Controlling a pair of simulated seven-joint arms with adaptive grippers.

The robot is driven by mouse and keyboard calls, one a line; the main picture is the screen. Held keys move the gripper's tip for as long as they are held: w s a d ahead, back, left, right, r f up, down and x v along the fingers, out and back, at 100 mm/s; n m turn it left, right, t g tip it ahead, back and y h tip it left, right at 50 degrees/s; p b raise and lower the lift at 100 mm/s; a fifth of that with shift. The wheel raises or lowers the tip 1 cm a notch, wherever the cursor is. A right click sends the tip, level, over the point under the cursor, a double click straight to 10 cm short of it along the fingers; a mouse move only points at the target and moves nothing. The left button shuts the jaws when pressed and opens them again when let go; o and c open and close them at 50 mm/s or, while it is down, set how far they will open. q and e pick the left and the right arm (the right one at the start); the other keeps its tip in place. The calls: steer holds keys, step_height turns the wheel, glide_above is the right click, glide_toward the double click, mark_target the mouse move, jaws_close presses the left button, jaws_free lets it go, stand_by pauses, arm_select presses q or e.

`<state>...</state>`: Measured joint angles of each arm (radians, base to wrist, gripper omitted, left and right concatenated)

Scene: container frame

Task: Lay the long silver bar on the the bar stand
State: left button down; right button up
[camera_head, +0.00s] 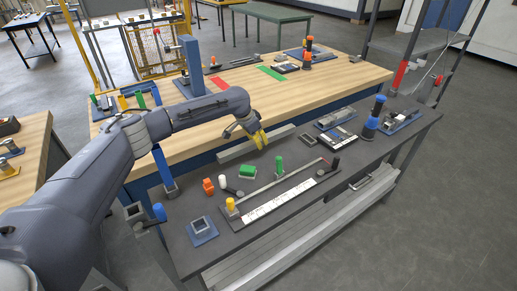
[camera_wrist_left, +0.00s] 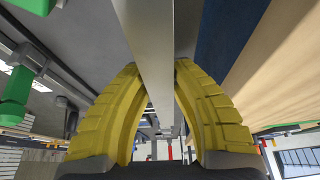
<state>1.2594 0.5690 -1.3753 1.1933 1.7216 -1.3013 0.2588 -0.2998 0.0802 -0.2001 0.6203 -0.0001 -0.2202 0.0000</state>
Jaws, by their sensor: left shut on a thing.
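The long silver bar (camera_head: 236,150) is at the far edge of the dark table, beside the wooden table. My left gripper (camera_head: 259,139) has its yellow fingers closed around the bar. In the left wrist view, the bar (camera_wrist_left: 155,50) runs between the two yellow fingers (camera_wrist_left: 160,85). I cannot tell whether the bar touches the table. A long dark fixture with a white marked strip (camera_head: 290,195) lies nearer the front, with a yellow knob at its left end and a black post at its right. I cannot tell whether this is the bar stand. My right gripper is not in view.
The dark table also holds a green block (camera_head: 247,171), an upright green cylinder (camera_head: 279,164), an orange piece (camera_head: 208,186) and a square grey socket on a blue plate (camera_head: 202,230). The wooden table (camera_head: 330,82) lies behind.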

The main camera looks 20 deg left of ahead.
mark_target(259, 153)
arm_select(q)
steer(key=shift+f, duration=1.95)
steer(key=shift+f, duration=0.15)
steer(key=c, duration=1.2)
jaws_free()
steer(key=shift+c, duration=0.2)
steer(key=v, duration=1.2)
